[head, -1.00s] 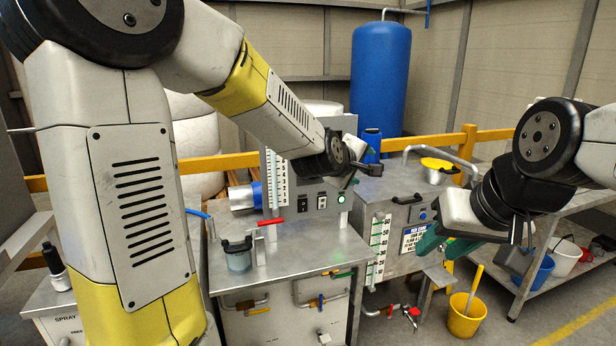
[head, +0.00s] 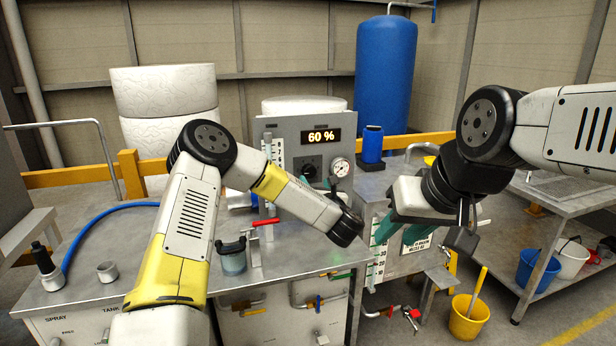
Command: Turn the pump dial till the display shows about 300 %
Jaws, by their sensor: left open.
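The display (head: 321,136) on the grey control panel (head: 272,126) reads 60 %. The black pump dial (head: 309,170) is below it, left of a round pressure gauge (head: 340,167). My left gripper (head: 329,188) is open just below and right of the dial, apart from it as far as I can tell; my wrist hides part of it and the panel's lower part. My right gripper (head: 402,230) hangs in front of the steel tank at the right, with its green fingers apart and nothing between them.
A blue bottle (head: 372,144) stands right of the panel. A yellow bucket (head: 468,317) is on the floor. A blue hose (head: 100,218) lies across the left bench.

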